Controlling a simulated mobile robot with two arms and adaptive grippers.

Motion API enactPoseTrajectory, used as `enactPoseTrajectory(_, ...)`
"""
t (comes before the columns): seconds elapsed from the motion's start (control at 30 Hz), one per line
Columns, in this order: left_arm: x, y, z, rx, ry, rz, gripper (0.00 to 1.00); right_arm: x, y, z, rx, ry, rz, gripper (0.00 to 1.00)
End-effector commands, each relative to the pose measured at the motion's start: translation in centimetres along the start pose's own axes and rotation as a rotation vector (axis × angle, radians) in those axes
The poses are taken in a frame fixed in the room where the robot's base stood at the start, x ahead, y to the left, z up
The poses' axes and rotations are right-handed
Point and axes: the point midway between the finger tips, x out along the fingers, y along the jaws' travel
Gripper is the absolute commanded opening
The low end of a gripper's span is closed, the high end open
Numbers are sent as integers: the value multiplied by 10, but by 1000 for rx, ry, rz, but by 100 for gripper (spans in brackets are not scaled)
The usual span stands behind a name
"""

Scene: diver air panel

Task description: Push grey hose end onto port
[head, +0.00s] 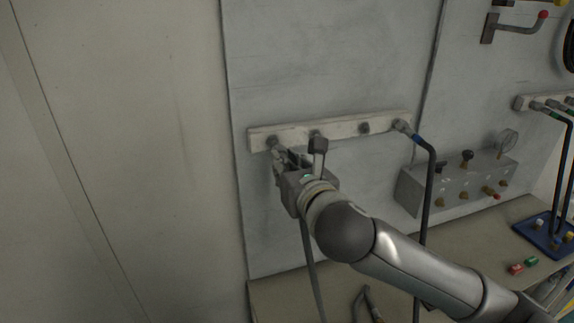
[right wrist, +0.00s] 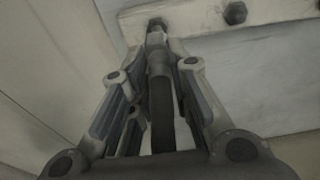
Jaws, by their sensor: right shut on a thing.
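My right gripper (head: 281,158) is shut on the grey hose end (right wrist: 157,60), just below the leftmost port of the pale manifold bar (head: 340,130). In the right wrist view the hose end lies between the fingers, its light metal tip pointing up at the dark port (right wrist: 157,23). The tip meets or nearly meets the port; I cannot tell whether it is seated on it. The grey hose (head: 312,265) hangs down below my gripper. In the head view the fingers largely hide the hose end. My left gripper is not in view.
A black hose (head: 430,190) with a blue band hangs from the bar's right port. A grey valve box (head: 458,182) is mounted to the right. Below is a bench (head: 285,295) with a tool, small red and green pieces and a blue tray (head: 545,235). The left wall is bare.

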Motion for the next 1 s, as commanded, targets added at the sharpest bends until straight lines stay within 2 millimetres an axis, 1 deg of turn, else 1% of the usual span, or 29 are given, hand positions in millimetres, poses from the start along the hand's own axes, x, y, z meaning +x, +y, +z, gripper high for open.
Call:
enactPoseTrajectory(0.6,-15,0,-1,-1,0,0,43,-45,0,-6,0,-1,1,0)
enactPoseTrajectory(0.73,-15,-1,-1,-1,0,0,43,-49,0,-7,0,0,1,0)
enactPoseTrajectory(1.0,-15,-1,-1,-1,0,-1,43,-49,0,-7,0,0,0,0)
